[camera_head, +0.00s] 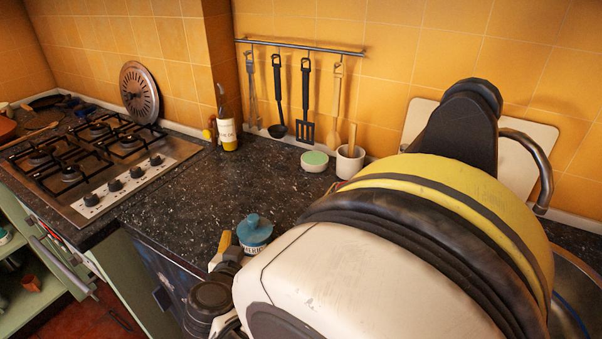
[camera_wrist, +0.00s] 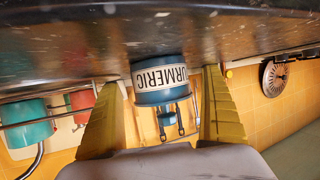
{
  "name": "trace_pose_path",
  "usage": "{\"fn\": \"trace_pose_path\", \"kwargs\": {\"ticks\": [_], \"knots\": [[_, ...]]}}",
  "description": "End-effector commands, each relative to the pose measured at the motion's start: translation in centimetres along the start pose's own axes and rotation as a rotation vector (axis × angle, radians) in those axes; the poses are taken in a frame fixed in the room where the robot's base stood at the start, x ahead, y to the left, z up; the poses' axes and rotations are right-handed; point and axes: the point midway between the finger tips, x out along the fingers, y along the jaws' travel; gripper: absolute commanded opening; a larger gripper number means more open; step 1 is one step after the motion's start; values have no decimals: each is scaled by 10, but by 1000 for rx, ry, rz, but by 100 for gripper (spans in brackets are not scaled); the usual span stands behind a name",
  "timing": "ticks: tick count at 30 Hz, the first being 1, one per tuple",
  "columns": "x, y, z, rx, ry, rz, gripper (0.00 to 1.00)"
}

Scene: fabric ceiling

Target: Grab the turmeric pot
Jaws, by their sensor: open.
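The turmeric pot is blue with a lid and a white label. In the wrist view, where the scene is upside down, the pot (camera_wrist: 161,97) stands on the dark counter between my two yellow fingers. In the head view the pot (camera_head: 255,236) is near the counter's front edge, its lower part partly hidden by my arm. My gripper (camera_wrist: 160,84) is open, with visible space on each side of the pot. In the head view one yellow finger shows left of the pot; the other finger is hidden.
The speckled dark counter (camera_head: 200,195) is clear behind and left of the pot. A gas hob (camera_head: 90,165) is at left, with a bottle (camera_head: 227,128) near the wall. A green-topped bowl (camera_head: 314,161) and a white mortar (camera_head: 349,163) stand farther back. My arm hides the right side.

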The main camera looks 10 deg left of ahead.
Motion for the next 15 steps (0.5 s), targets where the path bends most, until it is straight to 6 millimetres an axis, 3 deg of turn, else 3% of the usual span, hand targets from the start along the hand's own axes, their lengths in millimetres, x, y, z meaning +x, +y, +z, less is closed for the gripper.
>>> {"fn": "trace_pose_path", "kwargs": {"ticks": [4,11,15], "knots": [[22,1,2,0,0,2,94],[22,0,0,-1,0,0,91],[22,0,0,-1,0,0,48]]}}
